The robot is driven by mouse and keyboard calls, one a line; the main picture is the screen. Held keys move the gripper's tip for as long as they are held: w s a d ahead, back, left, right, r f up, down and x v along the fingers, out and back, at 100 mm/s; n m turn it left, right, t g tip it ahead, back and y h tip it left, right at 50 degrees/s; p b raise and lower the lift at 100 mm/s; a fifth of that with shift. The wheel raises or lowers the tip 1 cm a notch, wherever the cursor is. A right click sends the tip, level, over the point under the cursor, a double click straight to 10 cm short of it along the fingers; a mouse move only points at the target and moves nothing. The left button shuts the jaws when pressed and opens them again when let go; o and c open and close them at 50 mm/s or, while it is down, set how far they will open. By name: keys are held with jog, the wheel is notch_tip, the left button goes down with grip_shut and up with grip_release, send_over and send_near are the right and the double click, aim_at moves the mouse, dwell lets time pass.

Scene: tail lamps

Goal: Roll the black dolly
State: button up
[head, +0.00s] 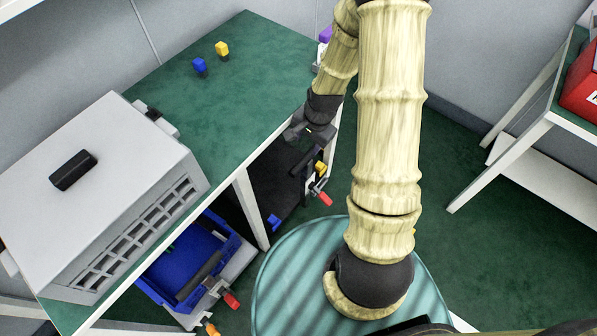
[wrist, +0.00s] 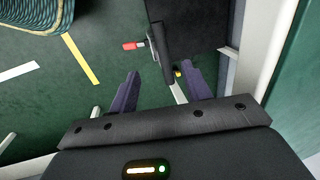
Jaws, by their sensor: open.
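The black dolly (head: 275,178) is under the green-topped table, partly hidden by the table edge and my arm. It has a dark bar handle and a red grip (head: 322,197) at its near end. In the wrist view its black deck (wrist: 195,22) is at the top, with the dark bar (wrist: 160,52) upright in the picture and the red grip (wrist: 133,45) to its left. My gripper (head: 308,134) is at the table edge, close to the dolly's bar. In the wrist view my gripper (wrist: 161,70) is open, and the bar's lower end shows between its fingertips. I cannot tell whether they touch.
A blue crate (head: 180,262) on a similar dolly is under the table to the left. A grey vented box (head: 100,185) and small blue (head: 200,66) and yellow (head: 222,48) pieces are on the table (head: 190,100). White table legs (head: 250,205) stand close by. Floor (head: 430,150) is clear on the right.

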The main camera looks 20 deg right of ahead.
aim_at(298, 166)
dwell(0.3)
jog(key=w+f+b, duration=0.1)
jog(key=f, duration=0.4)
jog(key=w+a+f+b, duration=0.1)
jog(key=f, duration=0.5)
jog(key=a+f+b, duration=0.1)
jog(key=f, duration=0.5)
jog(key=shift+w, duration=0.4)
grip_shut()
